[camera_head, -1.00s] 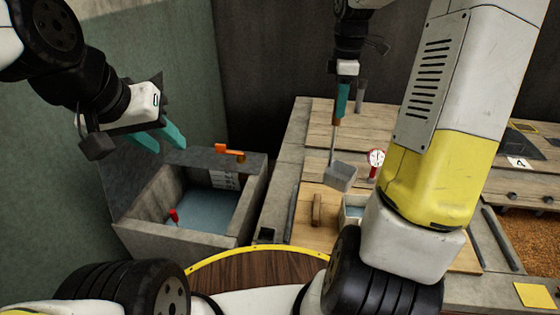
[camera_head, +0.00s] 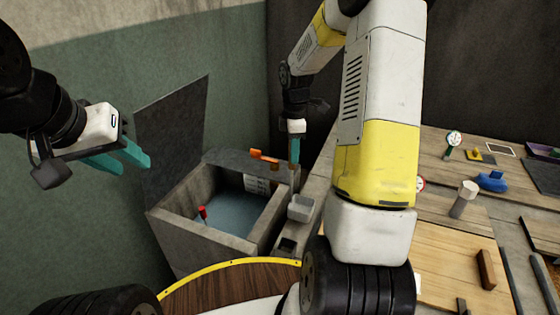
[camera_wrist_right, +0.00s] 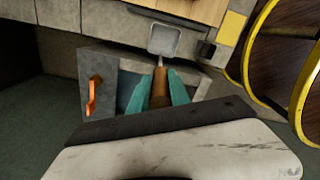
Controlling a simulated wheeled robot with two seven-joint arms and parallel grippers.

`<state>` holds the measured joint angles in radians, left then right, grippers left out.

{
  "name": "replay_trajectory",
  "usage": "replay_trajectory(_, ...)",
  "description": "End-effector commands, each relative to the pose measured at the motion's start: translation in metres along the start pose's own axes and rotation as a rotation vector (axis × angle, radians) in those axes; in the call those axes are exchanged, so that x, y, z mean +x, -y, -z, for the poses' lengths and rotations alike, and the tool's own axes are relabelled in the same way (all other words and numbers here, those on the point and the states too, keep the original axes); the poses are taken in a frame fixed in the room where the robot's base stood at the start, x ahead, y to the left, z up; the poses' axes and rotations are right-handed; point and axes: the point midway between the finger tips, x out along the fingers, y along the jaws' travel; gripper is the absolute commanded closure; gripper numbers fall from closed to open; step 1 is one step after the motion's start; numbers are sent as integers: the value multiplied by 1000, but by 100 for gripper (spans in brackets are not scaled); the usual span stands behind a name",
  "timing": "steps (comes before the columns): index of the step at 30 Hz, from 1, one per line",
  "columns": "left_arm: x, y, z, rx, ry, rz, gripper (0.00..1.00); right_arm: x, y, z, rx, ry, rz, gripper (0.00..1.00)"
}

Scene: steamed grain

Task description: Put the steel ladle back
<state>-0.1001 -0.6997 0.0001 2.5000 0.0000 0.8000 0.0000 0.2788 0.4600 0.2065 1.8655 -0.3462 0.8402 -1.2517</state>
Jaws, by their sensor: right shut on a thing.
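The steel ladle hangs upright from my right gripper (camera_head: 294,150), with its square cup (camera_head: 300,207) lowest. In the right wrist view the teal fingers of that gripper (camera_wrist_right: 160,86) are shut on the ladle's brown handle, and the cup (camera_wrist_right: 165,40) shows beyond them. In the head view the cup appears in front of the counter's left edge, by the right wall of the water tank (camera_head: 262,232). I cannot tell whether it touches anything. My left gripper (camera_head: 122,158) is open and empty, up at the left.
The wooden counter (camera_head: 440,215) at right carries a gauge (camera_head: 453,139), a blue item (camera_head: 491,181) and a grey cylinder (camera_head: 464,198).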

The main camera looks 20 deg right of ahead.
Motion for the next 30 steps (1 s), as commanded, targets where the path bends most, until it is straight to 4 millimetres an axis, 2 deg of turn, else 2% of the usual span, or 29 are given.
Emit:
replay_trajectory(5,0,0,0,0,0,0,64,14,0,0,0,0,1,100)
replay_trajectory(12,0,0,0,0,0,0,64,44,0,1,-1,0,1,100)
replay_trajectory(23,0,0,0,0,0,0,64,48,0,0,0,0,0,100)
replay_trajectory(24,0,0,0,0,0,0,64,48,0,0,0,0,0,69)
replay_trajectory(26,0,0,0,0,0,0,64,48,0,0,0,0,0,57)
replay_trajectory(30,0,0,0,0,0,0,64,47,0,0,0,0,0,55)
